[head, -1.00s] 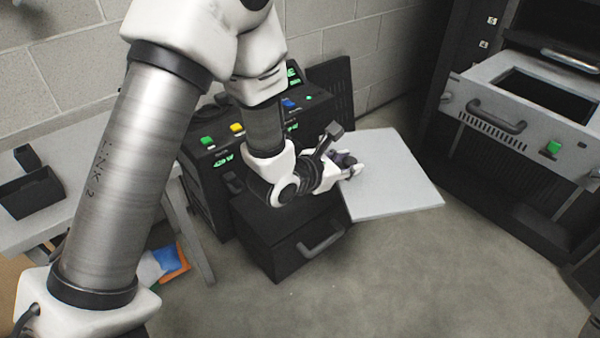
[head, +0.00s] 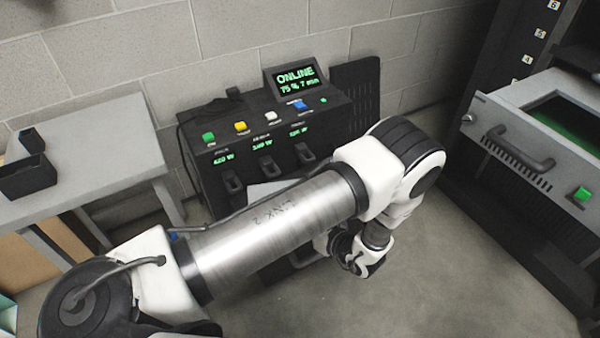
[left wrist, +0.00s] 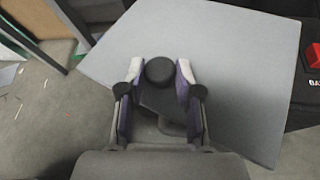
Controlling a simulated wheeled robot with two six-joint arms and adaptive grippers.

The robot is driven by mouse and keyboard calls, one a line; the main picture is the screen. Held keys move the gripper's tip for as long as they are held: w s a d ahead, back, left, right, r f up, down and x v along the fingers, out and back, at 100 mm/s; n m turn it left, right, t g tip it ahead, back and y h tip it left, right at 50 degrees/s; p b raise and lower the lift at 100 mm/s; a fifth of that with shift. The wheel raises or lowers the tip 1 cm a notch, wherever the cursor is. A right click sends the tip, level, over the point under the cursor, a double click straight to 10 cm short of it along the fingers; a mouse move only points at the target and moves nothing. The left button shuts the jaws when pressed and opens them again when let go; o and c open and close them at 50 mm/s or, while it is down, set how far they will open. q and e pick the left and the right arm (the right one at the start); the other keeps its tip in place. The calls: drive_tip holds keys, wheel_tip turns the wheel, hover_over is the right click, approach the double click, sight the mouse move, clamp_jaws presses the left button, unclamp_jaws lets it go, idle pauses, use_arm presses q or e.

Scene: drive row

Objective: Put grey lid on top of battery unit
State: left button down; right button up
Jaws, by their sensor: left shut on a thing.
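The grey lid (left wrist: 225,65) is a flat, light grey square panel filling much of the left wrist view. My left gripper (left wrist: 159,70) is shut on its round black knob (left wrist: 159,71). In the head view only a strip of the lid (head: 265,188) shows, behind my left arm and in front of the black console; the gripper is mostly hidden there. A black surface with a red button (left wrist: 314,55) and the letters "BA" shows past the lid's right edge in the left wrist view. I cannot tell whether the lid touches anything below. My right gripper is not in view.
The black console (head: 255,135) with lit buttons and an "ONLINE" screen (head: 296,75) stands against the wall. A grey table (head: 85,150) with black trays is at left. A drawer unit (head: 545,140) stands at right. Floor (head: 450,285) is clear at lower right.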

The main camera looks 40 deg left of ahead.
use_arm(q)
drive_tip(key=s+d+f+n+g, duration=0.3)
drive_tip(key=s+f+g, duration=0.1)
drive_tip(key=s, duration=0.3)
drive_tip(key=shift+n, duration=0.3)
drive_tip(key=w+a+b, duration=0.1)
drive_tip(key=w+b, duration=0.3)
drive_tip(key=b, duration=0.1)
drive_tip(key=w+a+f+b, duration=0.1)
drive_tip(key=w+a+b, duration=0.1)
drive_tip(key=w+b, duration=0.3)
drive_tip(key=w+a+f+b, duration=0.1)
drive_tip(key=w+b, duration=0.4)
drive_tip(key=shift+w+a, duration=0.25)
drive_tip(key=shift+a, duration=0.1)
wheel_tip(320, 180, down, 4)
drive_tip(key=b, duration=0.3)
drive_tip(key=shift+r, duration=0.4)
drive_tip(key=c, duration=0.8)
unclamp_jaws()
